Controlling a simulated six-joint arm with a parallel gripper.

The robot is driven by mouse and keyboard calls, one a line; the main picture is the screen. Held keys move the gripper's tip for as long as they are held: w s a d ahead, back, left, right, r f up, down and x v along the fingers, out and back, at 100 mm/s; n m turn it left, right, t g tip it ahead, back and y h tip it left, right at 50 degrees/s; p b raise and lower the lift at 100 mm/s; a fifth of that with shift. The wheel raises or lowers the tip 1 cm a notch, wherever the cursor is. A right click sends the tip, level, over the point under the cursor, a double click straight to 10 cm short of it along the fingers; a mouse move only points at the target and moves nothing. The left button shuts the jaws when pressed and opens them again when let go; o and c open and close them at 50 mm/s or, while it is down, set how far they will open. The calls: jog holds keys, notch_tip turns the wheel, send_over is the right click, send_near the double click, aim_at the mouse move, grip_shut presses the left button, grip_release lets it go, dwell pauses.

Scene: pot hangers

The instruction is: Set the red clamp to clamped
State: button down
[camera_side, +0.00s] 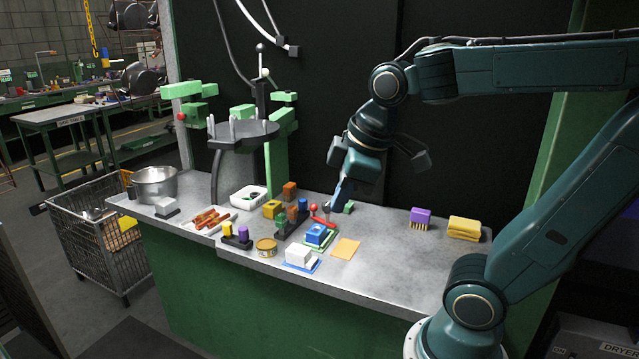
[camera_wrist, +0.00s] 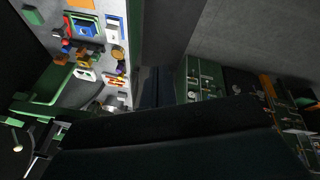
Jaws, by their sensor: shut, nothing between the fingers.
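The red clamp (camera_side: 322,219) sits on the grey bench, just behind a blue block (camera_side: 317,234) on a green plate. Small red knobs show at its upper end; whether it is clamped or open is too small to tell. In the wrist view a red part (camera_wrist: 67,28), which looks like the clamp, shows beside the blue block (camera_wrist: 84,27). My gripper (camera_side: 335,204) points down, shut and empty, right above the clamp's right end. I cannot tell whether it touches the clamp. The wrist view does not clearly show the fingertips.
An orange sheet (camera_side: 345,249) and a white block (camera_side: 298,255) lie in front. Several coloured blocks and a tin (camera_side: 266,247) crowd the left. A green stand (camera_side: 277,150) rises behind. Bare bench lies between the sheet and brush.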

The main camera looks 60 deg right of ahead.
jog(key=w+d+f+n+g, duration=0.1)
jog(key=w+d+f+n, duration=0.3)
jog(key=w+d, duration=0.4)
jog(key=w+d+f+n+g+h, duration=0.1)
jog(key=w+d+f+n, duration=0.3)
jog(key=w+d, duration=0.4)
jog(key=w+d+f+n+g+h, duration=0.1)
jog(key=w+d+f+n, duration=0.3)
jog(key=d, duration=1.2)
jog(key=shift+w+f+g, duration=0.8)
jog(key=shift+w+f, duration=0.35)
jog(key=shift+w, duration=0.9)
jog(key=shift+f, duration=0.1)
jog(key=shift+x, duration=4.95)
